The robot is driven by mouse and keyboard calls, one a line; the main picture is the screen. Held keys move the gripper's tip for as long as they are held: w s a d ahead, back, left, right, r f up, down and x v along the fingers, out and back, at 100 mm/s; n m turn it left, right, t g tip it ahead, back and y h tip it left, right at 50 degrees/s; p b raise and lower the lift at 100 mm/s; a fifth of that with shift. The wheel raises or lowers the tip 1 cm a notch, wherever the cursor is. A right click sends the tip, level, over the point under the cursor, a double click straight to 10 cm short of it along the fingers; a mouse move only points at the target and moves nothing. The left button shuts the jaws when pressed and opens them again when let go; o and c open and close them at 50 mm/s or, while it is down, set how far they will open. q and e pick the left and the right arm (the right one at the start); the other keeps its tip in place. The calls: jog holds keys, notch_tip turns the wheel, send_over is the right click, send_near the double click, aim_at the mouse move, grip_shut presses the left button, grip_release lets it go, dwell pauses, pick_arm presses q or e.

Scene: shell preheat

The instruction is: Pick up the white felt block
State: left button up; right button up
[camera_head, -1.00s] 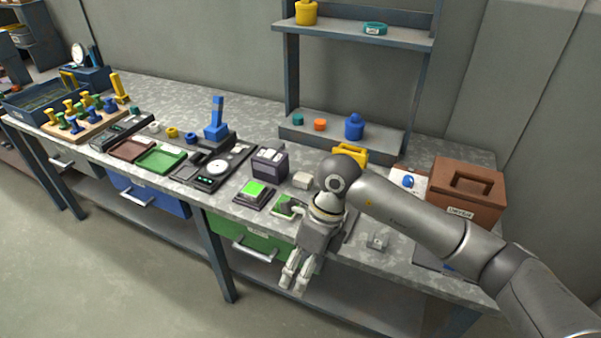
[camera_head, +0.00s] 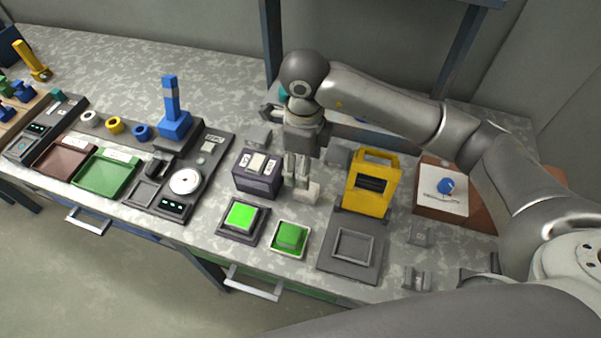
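The white felt block (camera_head: 313,193) is a small off-white block on the bench, right of the dark box with pale top pads. My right gripper (camera_head: 297,193) points straight down at it, with its fingertips at the block's left side and partly in front of it. The two fingers look close together. I cannot tell whether they straddle the block, touch it or grip it. My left gripper is not in view.
The dark box (camera_head: 256,184) stands close left of the gripper. A yellow-framed device (camera_head: 372,184) stands to the right. In front are a bright green button pad (camera_head: 242,215), a green block in a pale tray (camera_head: 290,237) and a grey plate with a square recess (camera_head: 352,246).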

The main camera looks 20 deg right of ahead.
aim_at(306, 192)
jog(key=f, duration=0.2)
jog(key=s+f, duration=0.1)
jog(key=shift+f+p, duration=0.3)
jog(key=shift+f, duration=0.05)
jog(key=shift+w+f, duration=0.1)
jog(key=shift+f, duration=0.25)
jog(key=f, duration=0.1)
jog(key=f+p, duration=0.1)
jog(key=f, duration=0.3)
jog(key=shift+w+d+p, duration=0.15)
jog(key=shift+d+p, duration=0.2)
jog(key=shift+p, duration=0.05)
jog(key=shift+f, duration=0.2)
jog(key=shift+c, duration=0.7)
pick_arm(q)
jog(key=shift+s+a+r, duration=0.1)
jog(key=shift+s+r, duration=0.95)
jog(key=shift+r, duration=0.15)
pick_arm(e)
jog(key=c, duration=0.8)
